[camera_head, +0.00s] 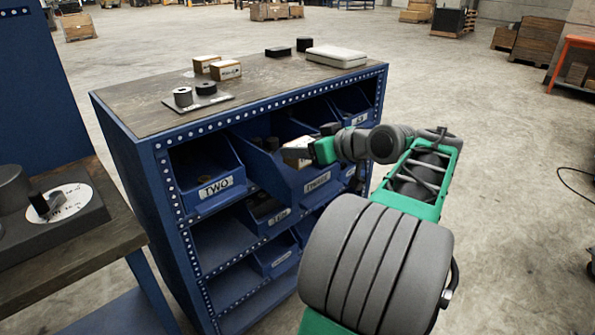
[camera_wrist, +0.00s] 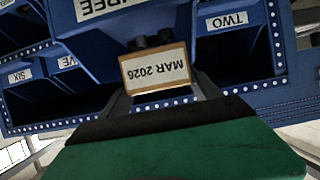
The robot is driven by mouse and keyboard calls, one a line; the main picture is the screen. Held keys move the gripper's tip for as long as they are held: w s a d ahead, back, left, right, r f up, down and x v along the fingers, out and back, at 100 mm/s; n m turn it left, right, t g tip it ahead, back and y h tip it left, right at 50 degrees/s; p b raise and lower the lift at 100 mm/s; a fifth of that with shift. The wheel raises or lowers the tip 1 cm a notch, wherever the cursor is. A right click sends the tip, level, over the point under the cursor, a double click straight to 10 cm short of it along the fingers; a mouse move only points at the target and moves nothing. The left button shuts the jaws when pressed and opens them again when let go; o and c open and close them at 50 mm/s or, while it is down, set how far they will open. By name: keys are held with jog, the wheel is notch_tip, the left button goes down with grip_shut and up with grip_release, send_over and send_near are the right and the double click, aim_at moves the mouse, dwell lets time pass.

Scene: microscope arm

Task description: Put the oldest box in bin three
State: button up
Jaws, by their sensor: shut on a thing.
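My gripper (camera_head: 312,152) is shut on a small tan box (camera_head: 296,153) with a white label. In the wrist view the box (camera_wrist: 155,70) sits between the two fingers (camera_wrist: 160,88), and its label reads MAR 2026, upside down. Bin three (camera_head: 317,184) is a blue bin marked THREE, pulled out of the rack's top row. The box is at the bin's opening, above its front part; whether it touches the bin I cannot tell. Two similar boxes (camera_head: 226,70) (camera_head: 206,63) stand on the rack top, their labels too small to read.
Dark cylinders (camera_head: 264,144) show in bin three behind the box. Bin two (camera_head: 214,187) is to the left. The rack top (camera_head: 140,105) also holds a small plate with two cylinders (camera_head: 195,95), black blocks and a pale case (camera_head: 336,56). A bench stands at the left.

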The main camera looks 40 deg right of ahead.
jog(key=w+f, duration=0.1)
jog(key=f, duration=0.1)
jog(key=w+d+f, duration=0.1)
jog(key=w+f, duration=0.1)
jog(key=w+d+f+b, duration=0.1)
jog(key=w+f, duration=0.1)
jog(key=shift+w+d, duration=0.1)
jog(key=shift+d, duration=0.15)
jog(key=shift+w+d+f+b, duration=0.1)
jog(key=shift+f+b, duration=0.05)
jog(key=shift+f, duration=0.7)
jog(key=shift+w+d+f+b, duration=0.1)
jog(key=shift+f+b, duration=0.05)
jog(key=shift+f, duration=0.7)
jog(key=shift+f, duration=0.15)
jog(key=o, duration=1.8)
jog(key=shift+f, duration=0.1)
jog(key=shift+s+r, duration=0.15)
jog(key=shift+r, duration=0.15)
jog(key=p+v, duration=0.1)
jog(key=v, duration=1)
jog(key=shift+s, duration=0.4)
